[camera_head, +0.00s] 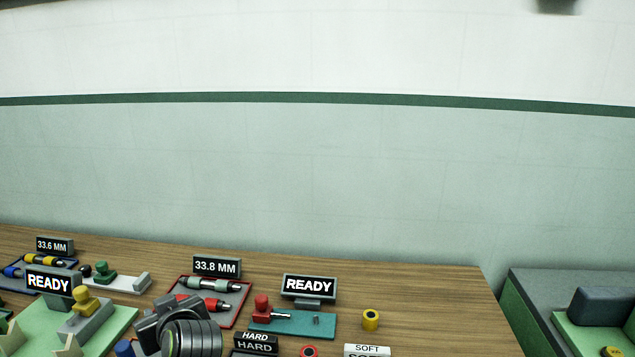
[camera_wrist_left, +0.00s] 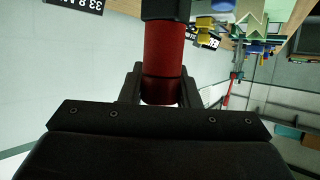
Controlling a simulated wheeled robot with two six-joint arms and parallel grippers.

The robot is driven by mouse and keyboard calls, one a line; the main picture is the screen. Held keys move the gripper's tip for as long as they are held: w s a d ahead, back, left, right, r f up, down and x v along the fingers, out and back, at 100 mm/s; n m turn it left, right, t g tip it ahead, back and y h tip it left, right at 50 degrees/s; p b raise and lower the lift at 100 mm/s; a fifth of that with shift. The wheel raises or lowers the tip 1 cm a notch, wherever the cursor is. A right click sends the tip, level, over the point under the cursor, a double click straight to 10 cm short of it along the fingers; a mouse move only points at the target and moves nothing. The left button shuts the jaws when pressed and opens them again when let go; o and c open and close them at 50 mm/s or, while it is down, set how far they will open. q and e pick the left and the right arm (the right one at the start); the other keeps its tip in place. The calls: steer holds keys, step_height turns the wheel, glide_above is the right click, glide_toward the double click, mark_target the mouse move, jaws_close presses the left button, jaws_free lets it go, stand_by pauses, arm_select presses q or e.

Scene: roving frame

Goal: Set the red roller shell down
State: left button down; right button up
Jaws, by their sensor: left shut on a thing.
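The red roller shell (camera_wrist_left: 165,50) shows in the left wrist view as a red cylinder with a black part at its far end. My left gripper (camera_wrist_left: 160,90) is shut on its near end, one dark finger on each side. In the head view I cannot clearly make out the held shell or the fingers; a bulky dark part of my left arm covers the front of the table. A red-rimmed tray (camera_head: 230,321) there has a red and dark roller (camera_head: 213,305) and a grey-green roller (camera_head: 210,284) over it. My right gripper is not in view.
A teal plate (camera_head: 312,325) with a red-knobbed piece (camera_head: 262,306) lies by a READY sign (camera_head: 309,287). The table (camera_head: 450,310) is clear at the right.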

arm_select(q)
steer(key=s+d+r+m+t+h, duration=0.2)
steer(key=d+r+m+t+h, duration=0.2)
steer(key=d+r+m+h, duration=0.4)
steer(key=d+m+h, duration=0.1)
steer(key=d, duration=0.2)
steer(key=shift+s+d+r, duration=0.15)
steer(key=shift+s+r, duration=0.05)
steer(key=shift+s, duration=0.2)
steer(key=shift+w, duration=0.1)
